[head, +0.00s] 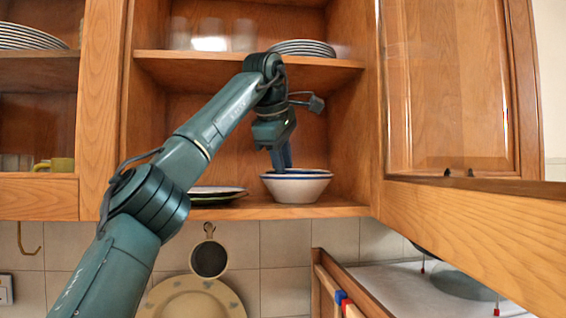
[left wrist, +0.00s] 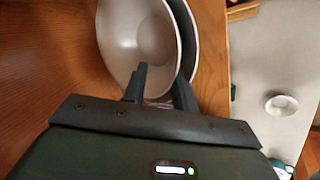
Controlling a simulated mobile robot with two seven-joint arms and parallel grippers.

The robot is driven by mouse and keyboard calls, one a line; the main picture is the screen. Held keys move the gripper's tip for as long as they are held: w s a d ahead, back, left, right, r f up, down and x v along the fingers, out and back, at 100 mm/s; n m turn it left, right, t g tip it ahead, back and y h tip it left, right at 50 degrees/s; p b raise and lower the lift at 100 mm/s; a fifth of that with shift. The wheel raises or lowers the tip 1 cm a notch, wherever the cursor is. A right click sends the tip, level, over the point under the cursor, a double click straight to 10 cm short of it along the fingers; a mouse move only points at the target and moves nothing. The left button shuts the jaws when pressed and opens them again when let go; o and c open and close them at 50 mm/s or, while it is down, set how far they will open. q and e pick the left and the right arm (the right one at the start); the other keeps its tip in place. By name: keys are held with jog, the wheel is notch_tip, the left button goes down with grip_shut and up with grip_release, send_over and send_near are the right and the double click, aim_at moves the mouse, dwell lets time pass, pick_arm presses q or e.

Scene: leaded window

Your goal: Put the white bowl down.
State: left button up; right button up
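A white bowl (head: 296,188) with a blue rim sits upright at the front of the cabinet's lower shelf. A second rim shows close under its own, so it seems nested in another bowl. In the left wrist view the white bowl (left wrist: 137,38) is seen from above, with a dark-edged rim (left wrist: 188,30) beside it. My left gripper (head: 281,160) points down at the bowl's rim. Its fingers (left wrist: 161,75) stand apart, one over the inside of the bowl, the other by its rim. A gap shows between them. My right gripper is in neither view.
Flat plates (head: 216,192) lie left of the bowl on the lower shelf (head: 240,211). The upper shelf (head: 210,60) holds stacked plates (head: 302,47) and glasses. An open cabinet door (head: 450,90) stands at right. A pan (head: 209,259) hangs on the tiled wall below.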

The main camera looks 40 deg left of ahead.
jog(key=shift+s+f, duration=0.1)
pick_arm(q)
jog(key=shift+r, duration=0.15)
